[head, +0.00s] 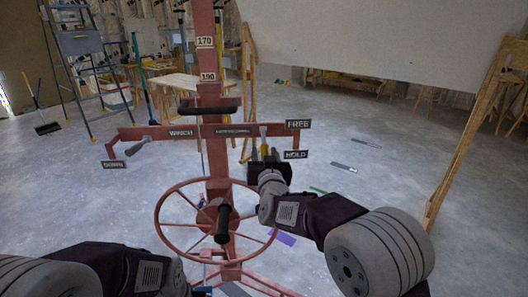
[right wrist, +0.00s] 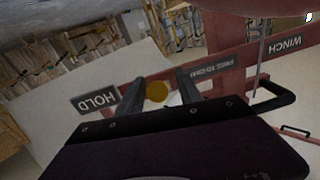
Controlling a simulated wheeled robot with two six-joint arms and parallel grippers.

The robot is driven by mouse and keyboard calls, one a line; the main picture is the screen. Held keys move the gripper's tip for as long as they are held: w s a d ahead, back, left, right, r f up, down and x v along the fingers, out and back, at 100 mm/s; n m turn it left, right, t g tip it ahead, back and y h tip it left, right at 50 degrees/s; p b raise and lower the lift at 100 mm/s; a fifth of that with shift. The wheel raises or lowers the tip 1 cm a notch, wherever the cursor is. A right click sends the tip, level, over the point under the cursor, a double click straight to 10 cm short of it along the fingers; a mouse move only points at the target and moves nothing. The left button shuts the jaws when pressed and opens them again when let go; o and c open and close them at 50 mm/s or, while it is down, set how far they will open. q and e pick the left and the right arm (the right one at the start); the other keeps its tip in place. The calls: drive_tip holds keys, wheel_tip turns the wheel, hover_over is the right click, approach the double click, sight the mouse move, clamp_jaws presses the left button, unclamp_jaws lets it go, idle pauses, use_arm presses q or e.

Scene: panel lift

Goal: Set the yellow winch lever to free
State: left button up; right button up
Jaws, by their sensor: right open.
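The yellow winch lever's knob (head: 264,149) shows below the red crossbar in the head view, about level with the HOLD sign (head: 295,155) and below the FREE sign (head: 298,124). My right gripper (head: 264,155) is open, with its fingers either side of the lever. In the right wrist view the yellow knob (right wrist: 157,91) shows between the two spread fingers, with gaps on both sides. I cannot tell how deep the knob sits between them. My left arm enters at the bottom left of the head view, but its gripper is out of frame.
The red spoked handwheel (head: 167,226) with a black grip stands below the crossbar (head: 210,131), left of my right forearm. Another lever (head: 138,146) sits by a sign at the left. A large pale panel (head: 380,40) stands behind at the upper right.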

drive_tip(key=shift+w+a, duration=0.1)
drive_tip(key=shift+w, duration=0.85)
clamp_jaws()
drive_tip(key=shift+r, duration=0.1)
idle(0.6)
